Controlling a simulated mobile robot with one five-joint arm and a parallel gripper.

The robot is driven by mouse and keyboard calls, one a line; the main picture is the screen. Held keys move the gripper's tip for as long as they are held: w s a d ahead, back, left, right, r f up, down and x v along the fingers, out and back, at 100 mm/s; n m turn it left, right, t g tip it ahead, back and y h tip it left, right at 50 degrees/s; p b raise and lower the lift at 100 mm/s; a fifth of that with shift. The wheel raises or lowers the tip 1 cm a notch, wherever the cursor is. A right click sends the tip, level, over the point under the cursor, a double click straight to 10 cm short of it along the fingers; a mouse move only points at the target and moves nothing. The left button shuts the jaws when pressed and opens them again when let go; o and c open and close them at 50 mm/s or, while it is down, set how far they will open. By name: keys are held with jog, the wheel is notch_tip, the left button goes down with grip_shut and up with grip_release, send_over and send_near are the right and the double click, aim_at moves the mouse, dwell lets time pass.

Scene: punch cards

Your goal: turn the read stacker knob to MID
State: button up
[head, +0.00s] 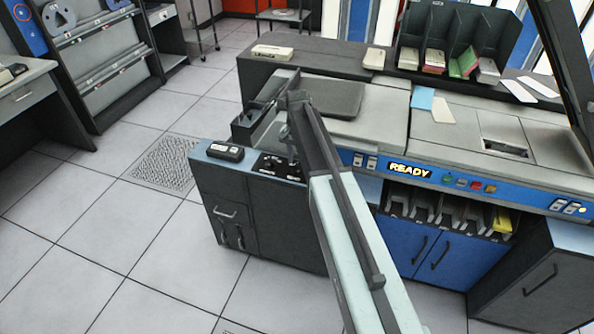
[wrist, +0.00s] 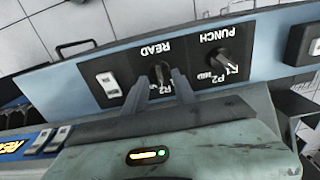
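The read stacker knob (wrist: 160,74) is a small dark knob on a black panel (wrist: 122,66), under the label READ, which appears upside down in the wrist view. Part of the lettering beside it shows; I cannot tell which mark it points to. My gripper (wrist: 162,78) has its two fingers apart, one on each side of this knob, with visible space between them. Whether either finger touches it is unclear. In the head view the panel (head: 279,167) sits on the machine's left end, and my arm partly hides the gripper and knobs.
The PUNCH knob (wrist: 226,60) is close on the right in the wrist view. A white rocker switch (wrist: 108,85) is on the left. A dark box (head: 225,151) lies on the blue top. A lit READY sign (head: 410,171) is on the machine front. Floor at left is clear.

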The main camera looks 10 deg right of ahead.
notch_tip(320, 180, down, 2)
jog(key=shift+f+b, duration=0.1)
jog(key=shift+b, duration=0.4)
grip_shut()
jog(key=shift+m, duration=0.3)
jog(key=m, duration=0.4)
jog(key=shift+m, duration=2)
